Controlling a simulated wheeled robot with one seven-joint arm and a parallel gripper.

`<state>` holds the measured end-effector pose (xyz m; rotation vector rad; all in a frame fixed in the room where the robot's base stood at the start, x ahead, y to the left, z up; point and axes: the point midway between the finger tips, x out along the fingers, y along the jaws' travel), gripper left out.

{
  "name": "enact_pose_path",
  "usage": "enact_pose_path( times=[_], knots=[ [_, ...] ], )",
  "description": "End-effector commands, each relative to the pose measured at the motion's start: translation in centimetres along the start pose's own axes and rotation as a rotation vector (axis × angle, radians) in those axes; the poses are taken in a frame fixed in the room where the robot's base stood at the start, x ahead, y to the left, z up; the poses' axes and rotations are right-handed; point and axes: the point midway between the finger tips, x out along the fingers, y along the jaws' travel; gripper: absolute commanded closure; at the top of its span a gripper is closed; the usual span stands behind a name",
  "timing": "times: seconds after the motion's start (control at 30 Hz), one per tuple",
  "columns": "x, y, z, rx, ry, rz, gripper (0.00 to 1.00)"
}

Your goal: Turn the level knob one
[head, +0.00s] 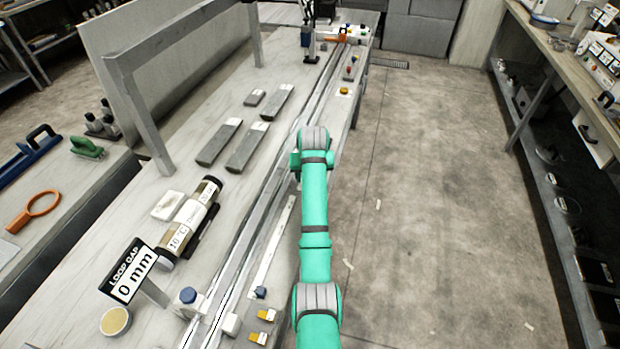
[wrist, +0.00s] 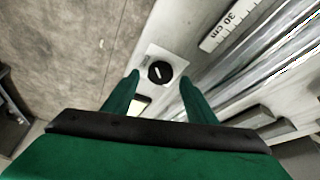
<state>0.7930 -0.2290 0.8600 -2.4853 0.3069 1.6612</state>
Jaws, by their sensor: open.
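A round black knob (wrist: 160,72) with a white pointer line sits on a pale plate in the wrist view. Small lettering beside it is too small to read, so I cannot tell whether it is level knob one. My gripper (wrist: 159,78) is open, with one green fingertip to the left of the knob and one to the right. Gaps show between the fingertips and the knob; I cannot tell the height above it. In the head view my arm hides the gripper and this knob.
A long metal rail (head: 245,235) runs along the bench, with grey slabs (head: 248,147) and a labelled cylinder (head: 190,215) to its left. A yellow button (head: 344,91) lies farther along the bench edge.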

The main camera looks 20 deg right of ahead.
Motion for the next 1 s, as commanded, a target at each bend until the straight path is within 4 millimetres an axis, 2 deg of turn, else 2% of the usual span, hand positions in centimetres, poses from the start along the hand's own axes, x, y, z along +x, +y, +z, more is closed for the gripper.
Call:
enact_pose_path(
  times=[0.2,0.43,0.63,1.0],
  knots=[
    [-4.3,0.0,-0.1,0.000,0.004,0.000,0.48],
    [-7.7,0.0,0.0,0.001,0.001,0.000,0.48],
    [-8.8,0.0,0.1,0.000,0.000,0.000,0.48],
    [-8.8,0.0,0.1,0.000,-0.001,0.000,0.48]
  ],
)
